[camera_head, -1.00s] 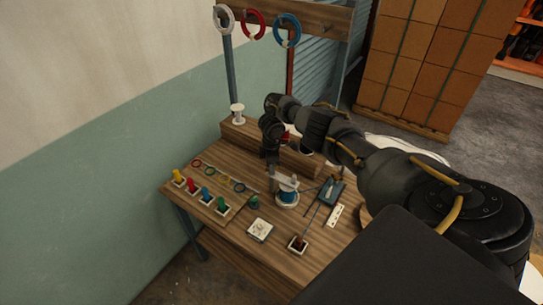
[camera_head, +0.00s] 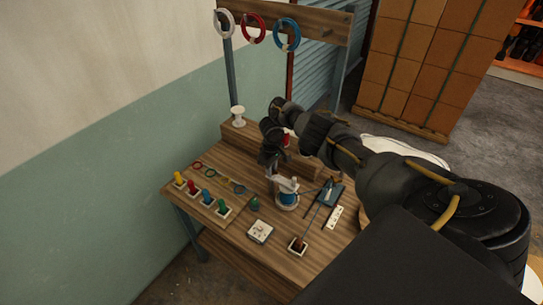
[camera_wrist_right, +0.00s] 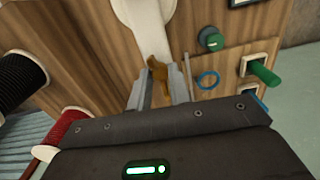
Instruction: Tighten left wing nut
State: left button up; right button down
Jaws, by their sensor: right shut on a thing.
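The brass-coloured wing nut (camera_wrist_right: 158,75) shows between the two fingers of my right gripper (camera_wrist_right: 160,84) in the right wrist view. The fingers are shut on it. A white fixture (camera_wrist_right: 148,22) stands just beyond the nut. In the head view my right gripper (camera_head: 270,166) points down beside a white and blue goblet-shaped fixture (camera_head: 288,195) on the wooden bench (camera_head: 225,232). The nut is too small to tell there. My left gripper is out of view.
Colored pegs (camera_head: 207,197) stand in a row at the left. A white square plate (camera_head: 259,231) and a dark blue tray (camera_head: 332,192) lie nearby. Rings (camera_head: 254,27) hang above the back. Spools, including a red one (camera_wrist_right: 76,118), stand behind the gripper.

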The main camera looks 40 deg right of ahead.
jog(key=shift+w, duration=0.1)
dwell(0.3)
jog(key=c, duration=1.3)
grip_release()
